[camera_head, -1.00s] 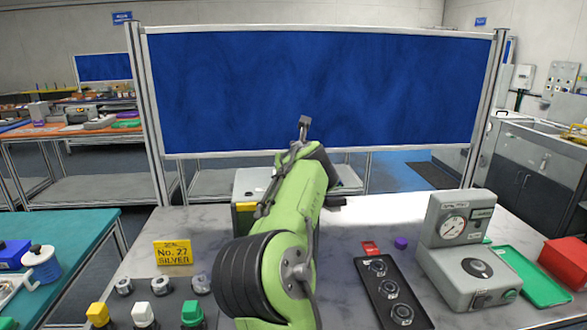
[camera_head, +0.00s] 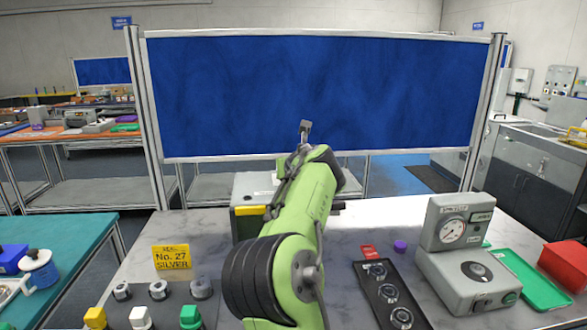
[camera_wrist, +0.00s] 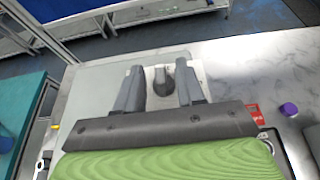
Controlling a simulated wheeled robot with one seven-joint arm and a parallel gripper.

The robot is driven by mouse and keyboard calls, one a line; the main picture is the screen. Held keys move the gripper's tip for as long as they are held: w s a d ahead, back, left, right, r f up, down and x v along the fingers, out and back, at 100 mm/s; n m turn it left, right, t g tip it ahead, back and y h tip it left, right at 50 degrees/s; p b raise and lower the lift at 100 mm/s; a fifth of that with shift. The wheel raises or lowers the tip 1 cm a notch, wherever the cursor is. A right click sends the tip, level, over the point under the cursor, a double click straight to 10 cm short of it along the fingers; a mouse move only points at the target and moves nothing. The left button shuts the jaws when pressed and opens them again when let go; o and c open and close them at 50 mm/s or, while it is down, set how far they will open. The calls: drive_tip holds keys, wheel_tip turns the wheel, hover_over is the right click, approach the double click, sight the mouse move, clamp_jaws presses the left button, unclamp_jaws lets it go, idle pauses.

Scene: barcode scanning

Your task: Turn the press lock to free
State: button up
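In the wrist view, my gripper (camera_wrist: 160,66) is open above a pale grey housing (camera_wrist: 90,95). A dark grey knob with a rounded end (camera_wrist: 163,82), which looks like the press lock, shows between the two fingers. I see a gap on each side of it, and cannot tell how far below the fingertips it sits. In the head view, the housing (camera_head: 250,185), with a yellow strip on its front, is mostly hidden behind my green arm. The gripper and knob are hidden there too. I cannot read the lock's setting.
A grey gauge unit (camera_head: 462,265) stands at the right beside a green tray (camera_head: 530,280) and a red bin (camera_head: 568,262). A black panel with round dials (camera_head: 388,295) and a small purple object (camera_head: 400,246) lie nearer my arm. A yellow sign (camera_head: 172,257) stands at left.

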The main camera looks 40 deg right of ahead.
drive_tip(key=b+v, duration=0.8)
drive_tip(key=v, duration=0.7)
drive_tip(key=shift+s+a, duration=0.3)
